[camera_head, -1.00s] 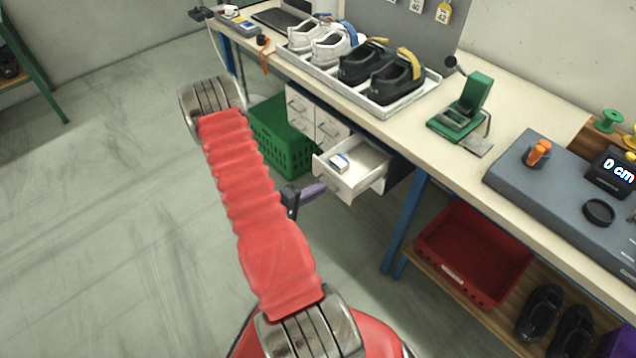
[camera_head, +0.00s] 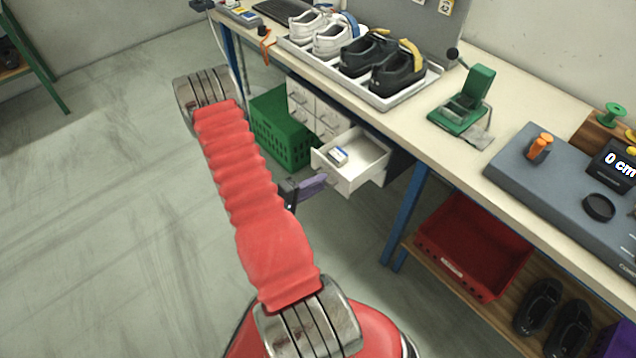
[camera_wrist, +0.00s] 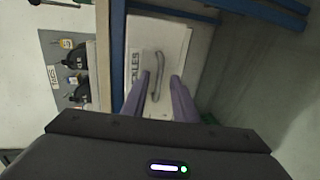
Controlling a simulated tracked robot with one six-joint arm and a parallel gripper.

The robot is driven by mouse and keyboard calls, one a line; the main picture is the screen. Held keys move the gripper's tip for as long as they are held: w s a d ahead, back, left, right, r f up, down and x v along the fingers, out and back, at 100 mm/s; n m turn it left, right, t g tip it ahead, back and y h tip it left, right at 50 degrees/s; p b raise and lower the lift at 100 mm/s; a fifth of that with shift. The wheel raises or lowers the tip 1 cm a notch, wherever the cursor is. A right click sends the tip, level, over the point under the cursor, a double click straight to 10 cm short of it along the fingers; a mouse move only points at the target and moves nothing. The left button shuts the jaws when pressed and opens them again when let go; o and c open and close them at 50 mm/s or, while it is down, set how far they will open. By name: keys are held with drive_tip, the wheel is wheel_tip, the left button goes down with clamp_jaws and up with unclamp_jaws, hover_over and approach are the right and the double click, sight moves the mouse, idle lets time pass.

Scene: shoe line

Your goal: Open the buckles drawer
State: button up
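A white drawer (camera_head: 368,160) stands pulled out from the cabinet under the bench in the head view, with a small white and blue box (camera_head: 338,156) inside. In the wrist view a white drawer front (camera_wrist: 176,45) carries a label partly hidden by a finger, with "KLES" readable, and a grey bar handle (camera_wrist: 157,75). My gripper (camera_wrist: 160,76) is open; its two purple fingers lie on either side of the handle in the picture. Contact with the handle is not visible. In the head view my gripper (camera_head: 308,188) is just in front of the open drawer.
Shut drawers (camera_head: 301,103) and a green crate (camera_head: 284,130) are left of the open drawer. A blue bench leg (camera_head: 405,215) and a red bin (camera_head: 472,245) are to its right. A shoe tray (camera_head: 400,98) sits above.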

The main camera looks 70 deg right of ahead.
drive_tip(key=v, duration=1.3)
drive_tip(key=shift+w+a, duration=0.25)
drive_tip(key=shift+a, duration=0.1)
idle(0.3)
